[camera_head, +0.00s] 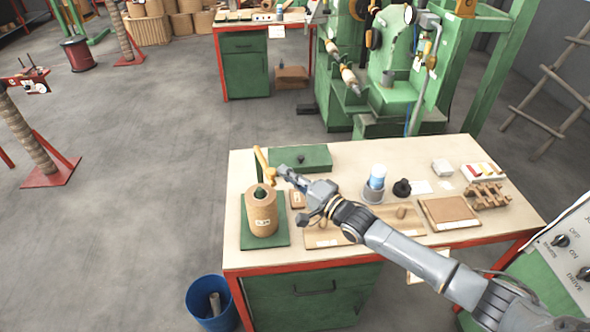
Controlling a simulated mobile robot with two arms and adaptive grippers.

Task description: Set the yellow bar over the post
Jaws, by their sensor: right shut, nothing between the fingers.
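A yellow bar (262,160) shows tilted just above and behind the tan coil (261,216). I cannot tell what it rests on. The coil stands upright on a green base plate (281,238), and a dark green post tip (260,191) shows at its top centre. My right gripper (284,172) is shut and empty, its fingertips close beside the lower right end of the bar. Whether they touch the bar is unclear. My left gripper is out of view.
A green box (301,158) lies behind my right gripper. A blue-and-white bottle (376,178), a black knob-like part (402,188) and a wooden rack (487,195) are on the right of the table. A blue bin (208,306) stands on the floor at front left.

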